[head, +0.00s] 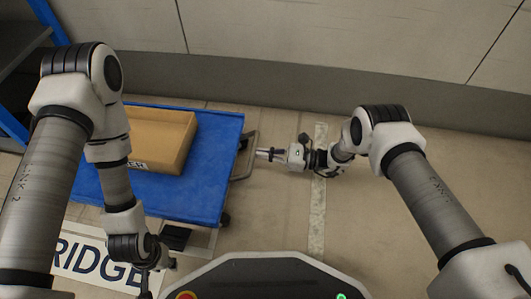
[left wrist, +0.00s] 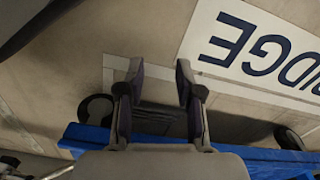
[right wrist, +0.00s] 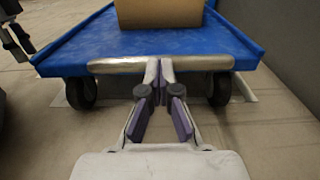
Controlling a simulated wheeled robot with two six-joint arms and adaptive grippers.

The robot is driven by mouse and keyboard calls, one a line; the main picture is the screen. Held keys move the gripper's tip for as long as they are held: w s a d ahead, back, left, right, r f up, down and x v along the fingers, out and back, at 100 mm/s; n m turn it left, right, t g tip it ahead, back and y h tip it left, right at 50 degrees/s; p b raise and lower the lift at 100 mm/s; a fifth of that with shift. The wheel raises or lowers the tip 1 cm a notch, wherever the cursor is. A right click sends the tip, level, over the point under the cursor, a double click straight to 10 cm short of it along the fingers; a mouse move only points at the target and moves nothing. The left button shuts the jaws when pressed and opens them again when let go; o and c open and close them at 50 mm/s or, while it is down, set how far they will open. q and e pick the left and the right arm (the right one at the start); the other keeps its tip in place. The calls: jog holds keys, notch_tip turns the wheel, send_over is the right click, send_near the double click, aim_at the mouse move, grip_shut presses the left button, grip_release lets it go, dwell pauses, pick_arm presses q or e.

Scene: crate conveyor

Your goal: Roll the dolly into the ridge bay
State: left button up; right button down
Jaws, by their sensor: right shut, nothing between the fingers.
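The blue dolly (head: 215,165) stands on the floor at the left of the head view, with a metal handle bar (head: 246,155) at its right end. In the right wrist view the bar (right wrist: 110,66) lies across the fingertips. My right gripper (head: 262,154) is shut and empty at the bar; whether it touches is unclear. My left gripper (left wrist: 155,75) is open beside the dolly's near long side, low over the floor. The RIDGE floor sign (head: 100,262) lies along that side, partly hidden by my left arm; it also shows in the left wrist view (left wrist: 260,48).
An open cardboard box (head: 185,165) rides on the dolly. A blue rack (head: 50,22) stands at the far left, and a wall (head: 330,45) runs along the back. White floor marking (right wrist: 62,98) shows by the wheels. The floor right of the handle is open.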

jog(key=shift+w+a+b, duration=0.65)
jog(key=shift+a+b, duration=0.25)
jog(key=shift+a, duration=2.8)
jog(key=s+d+p, duration=0.1)
jog(key=d+p, duration=0.1)
jog(key=d, duration=0.8)
jog(key=shift+s+p, duration=0.3)
jog(key=shift+s, duration=0.1)
